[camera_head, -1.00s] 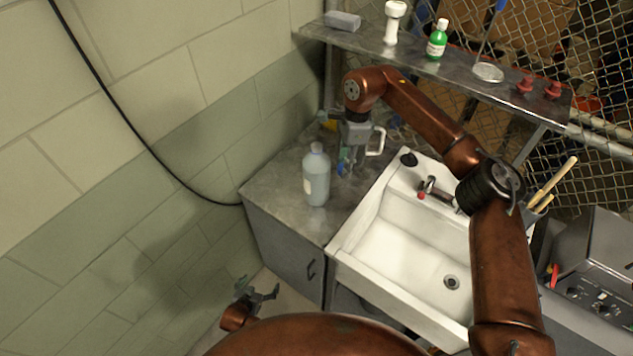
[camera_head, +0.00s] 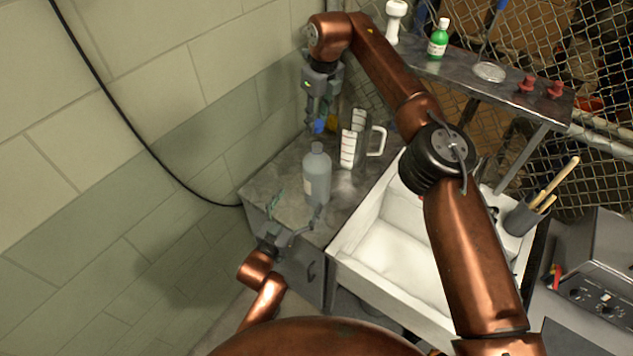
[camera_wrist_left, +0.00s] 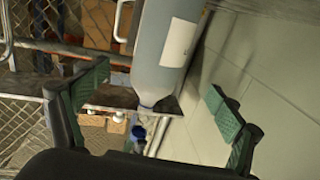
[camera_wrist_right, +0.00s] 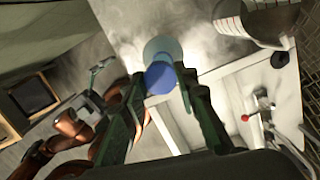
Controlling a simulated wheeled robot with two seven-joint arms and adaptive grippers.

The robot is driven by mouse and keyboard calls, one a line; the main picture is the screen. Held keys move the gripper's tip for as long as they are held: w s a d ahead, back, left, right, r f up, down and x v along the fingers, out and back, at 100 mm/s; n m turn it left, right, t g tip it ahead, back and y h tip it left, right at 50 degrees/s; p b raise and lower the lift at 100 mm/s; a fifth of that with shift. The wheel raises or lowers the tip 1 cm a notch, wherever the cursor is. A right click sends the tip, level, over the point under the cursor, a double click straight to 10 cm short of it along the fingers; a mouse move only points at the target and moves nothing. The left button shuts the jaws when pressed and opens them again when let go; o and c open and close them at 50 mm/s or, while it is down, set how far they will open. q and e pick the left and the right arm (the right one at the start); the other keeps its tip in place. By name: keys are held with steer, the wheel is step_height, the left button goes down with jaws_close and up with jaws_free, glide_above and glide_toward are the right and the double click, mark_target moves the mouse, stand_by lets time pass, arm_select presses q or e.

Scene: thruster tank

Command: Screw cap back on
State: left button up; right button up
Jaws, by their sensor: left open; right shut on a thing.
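A grey-blue bottle (camera_head: 317,178) with a pale label stands upright on the counter, its neck bare. My right gripper (camera_head: 318,122) is shut on a small blue cap, above and behind the bottle. In the right wrist view the blue cap (camera_wrist_right: 160,77) sits between the fingertips, with a pale teal round shape, apparently the bottle, beyond it. My left gripper (camera_head: 296,212) is open at the counter's front edge, in front of the bottle. In the left wrist view the bottle (camera_wrist_left: 170,40) shows upside down between the spread green fingers, not touched.
A clear measuring jug (camera_head: 357,142) stands behind the bottle to the right. A white sink (camera_head: 380,245) lies right of the counter (camera_head: 285,185). A shelf (camera_head: 450,72) with a green bottle (camera_head: 438,40) is above at the back. The block wall (camera_head: 150,150) is close on the left.

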arm_select(q)
steer(key=shift+w, duration=0.1)
steer(key=x, duration=1.2)
steer(key=shift+d, duration=0.1)
steer(key=c, duration=1.8)
steer(key=shift+o, duration=0.2)
arm_select(e)
glide_above(316, 144)
steer(key=shift+s+d+f, duration=0.1)
steer(key=shift+s+f, duration=0.05)
steer(key=shift+f, duration=1.15)
steer(key=shift+s+d+f, duration=0.1)
steer(key=shift+s+f, duration=0.05)
steer(key=shift+f, duration=1.1)
